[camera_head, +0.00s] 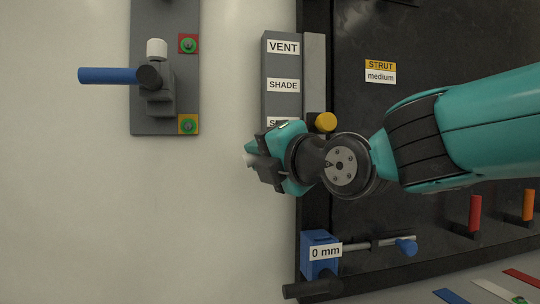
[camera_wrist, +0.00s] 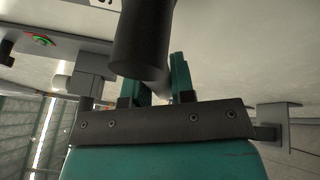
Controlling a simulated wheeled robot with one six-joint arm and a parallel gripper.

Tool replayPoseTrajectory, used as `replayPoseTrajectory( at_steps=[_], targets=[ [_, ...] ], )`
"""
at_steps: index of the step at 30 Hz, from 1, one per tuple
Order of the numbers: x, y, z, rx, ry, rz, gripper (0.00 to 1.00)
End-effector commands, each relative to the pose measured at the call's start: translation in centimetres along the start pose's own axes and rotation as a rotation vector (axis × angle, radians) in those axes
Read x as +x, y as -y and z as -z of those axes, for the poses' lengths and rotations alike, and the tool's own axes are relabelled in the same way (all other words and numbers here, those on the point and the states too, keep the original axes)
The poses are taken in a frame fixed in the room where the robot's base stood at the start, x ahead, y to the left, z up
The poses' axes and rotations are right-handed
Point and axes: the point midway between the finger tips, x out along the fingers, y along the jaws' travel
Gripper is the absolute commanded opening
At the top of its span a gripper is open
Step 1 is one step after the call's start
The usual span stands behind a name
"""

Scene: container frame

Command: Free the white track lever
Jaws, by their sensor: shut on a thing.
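My gripper (camera_head: 262,168) is at the lower end of the grey labelled track panel (camera_head: 283,105). It is shut on a pale piece, whose white end (camera_head: 247,160) shows just left of the fingers; I take it to be the white track lever, mostly hidden by the gripper. In the wrist view the teal fingers (camera_wrist: 158,82) close around a pale piece (camera_wrist: 157,84), behind a thick dark cylinder (camera_wrist: 142,40). The panel reads VENT and SHADE, and a third label is partly covered. A yellow knob (camera_head: 325,122) is just right of the panel, above my wrist.
A grey plate (camera_head: 165,118) at upper left holds a blue-handled lever (camera_head: 108,75), a white cylinder (camera_head: 156,48) and two green buttons. Below my gripper is a blue block (camera_head: 319,240) marked 0 mm with a rod. Red (camera_head: 475,212) and orange (camera_head: 527,204) pegs stand lower right.

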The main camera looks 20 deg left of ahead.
Motion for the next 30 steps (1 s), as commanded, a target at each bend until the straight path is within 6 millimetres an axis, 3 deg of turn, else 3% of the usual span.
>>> replayPoseTrajectory(
  at_steps=[1,3,4,12,16,20,30],
  targets=[
    [0.0,0.0,0.0,0.000,0.001,0.000,0.30],
    [0.0,0.0,0.0,0.001,0.001,0.000,0.46],
    [0.0,0.0,0.0,0.001,0.001,0.000,0.48],
    [-0.2,0.1,-0.1,0.002,0.002,0.000,0.48],
    [-1.2,0.2,-0.1,0.002,0.004,-0.002,0.48],
    [-3.7,0.4,0.0,0.001,0.005,-0.004,0.48],
    [-12.4,0.5,0.1,0.000,0.006,-0.003,0.48]
  ],
)
